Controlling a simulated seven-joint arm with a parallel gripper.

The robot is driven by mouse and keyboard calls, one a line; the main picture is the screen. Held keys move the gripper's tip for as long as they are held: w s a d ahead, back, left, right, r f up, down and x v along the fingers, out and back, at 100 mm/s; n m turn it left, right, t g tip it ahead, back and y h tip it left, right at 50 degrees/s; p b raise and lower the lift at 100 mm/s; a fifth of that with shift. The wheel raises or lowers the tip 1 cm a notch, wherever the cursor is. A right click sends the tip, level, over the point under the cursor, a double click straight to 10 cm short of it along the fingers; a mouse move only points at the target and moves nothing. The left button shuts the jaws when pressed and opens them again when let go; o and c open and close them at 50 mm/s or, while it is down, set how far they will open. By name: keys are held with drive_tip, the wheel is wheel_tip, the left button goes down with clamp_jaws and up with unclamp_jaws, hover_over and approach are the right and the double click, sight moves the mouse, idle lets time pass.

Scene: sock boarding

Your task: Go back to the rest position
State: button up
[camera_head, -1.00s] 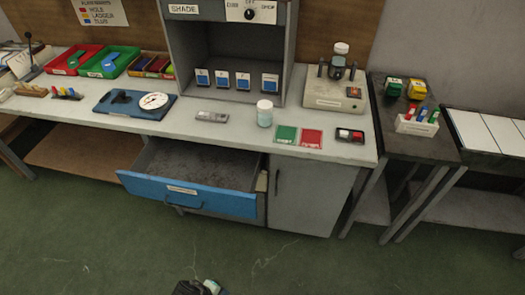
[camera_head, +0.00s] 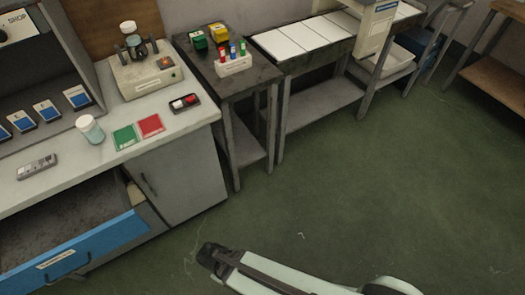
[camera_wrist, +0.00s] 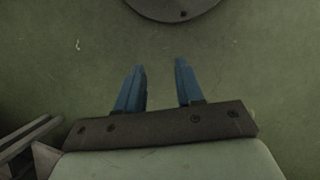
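My gripper shows in the wrist view (camera_wrist: 160,88) with its two blue fingers apart and nothing between them. The fingertips are too small to make out there. My gripper touches nothing that I can see.
The blue-fronted drawer (camera_head: 82,250) stands open at lower left. The workbench (camera_head: 190,128) holds a white-lidded jar (camera_head: 90,129), a green card (camera_head: 125,137) and a red card (camera_head: 150,125). A dark side table (camera_head: 250,88) stands beside it. The floor (camera_head: 380,190) at right is clear.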

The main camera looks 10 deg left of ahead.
drive_tip(key=w+d+f+m+g+y, duration=0.1)
drive_tip(key=d+m, duration=0.3)
drive_tip(key=d, duration=0.6)
drive_tip(key=w+d+f+m+g+y, duration=0.1)
drive_tip(key=w+d+m+g, duration=0.2)
drive_tip(key=d, duration=0.8)
drive_tip(key=w+d+f+m+g+y, duration=0.1)
drive_tip(key=w+d+f+m+y, duration=0.1)
drive_tip(key=d+m, duration=0.5)
drive_tip(key=shift+w+d+g, duration=0.4)
drive_tip(key=shift+w+d, duration=0.5)
drive_tip(key=shift+d, duration=1.1)
